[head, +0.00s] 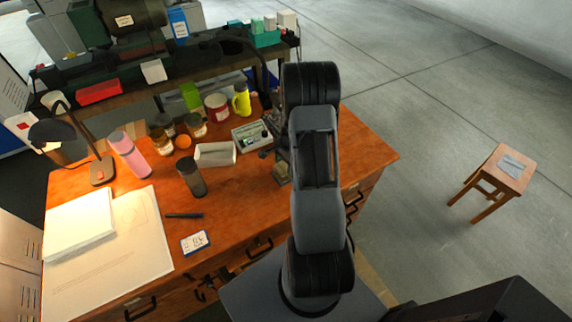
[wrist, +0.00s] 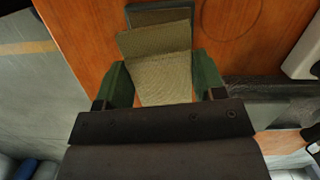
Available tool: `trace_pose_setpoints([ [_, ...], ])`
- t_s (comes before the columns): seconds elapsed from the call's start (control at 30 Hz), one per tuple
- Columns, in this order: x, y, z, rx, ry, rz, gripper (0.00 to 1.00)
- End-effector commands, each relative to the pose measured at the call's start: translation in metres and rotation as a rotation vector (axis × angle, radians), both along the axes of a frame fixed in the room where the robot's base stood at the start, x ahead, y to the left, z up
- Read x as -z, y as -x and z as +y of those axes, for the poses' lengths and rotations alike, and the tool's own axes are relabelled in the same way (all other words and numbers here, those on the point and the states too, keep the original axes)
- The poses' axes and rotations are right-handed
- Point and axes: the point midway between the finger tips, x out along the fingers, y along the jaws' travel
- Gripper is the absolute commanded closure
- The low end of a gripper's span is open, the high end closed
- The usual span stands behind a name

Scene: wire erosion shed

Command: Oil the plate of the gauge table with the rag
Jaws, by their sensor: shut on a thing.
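My gripper (wrist: 162,78) shows in the wrist view with its two green fingers on either side of a folded beige-olive rag (wrist: 165,70). It is shut on the rag, above the orange-brown wooden desk top. A dark grey flat piece (wrist: 158,14) shows just past the rag's far edge, partly covered by it; I cannot tell whether it is the gauge table's plate. In the head view my arm hides most of the gripper, and a small olive patch (head: 282,172), perhaps the rag, shows beside the arm near the desk's right part.
The wooden desk (head: 250,200) holds a pink bottle (head: 128,155), a dark cup (head: 191,177), several jars, a white roll (head: 215,154), a boxed instrument (head: 252,135) and papers (head: 110,250).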

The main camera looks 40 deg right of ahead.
Motion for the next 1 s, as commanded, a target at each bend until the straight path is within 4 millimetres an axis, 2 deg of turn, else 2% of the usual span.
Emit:
trace_pose_setpoints([
  [0.1, -0.014, 0.000, 0.000, 0.000, 0.000, 0.000, 0.56],
  [0.5, -0.044, 0.000, 0.000, 0.000, 0.001, -0.001, 0.56],
  [1.0, -0.045, 0.000, 0.000, 0.000, 0.001, -0.001, 0.56],
])
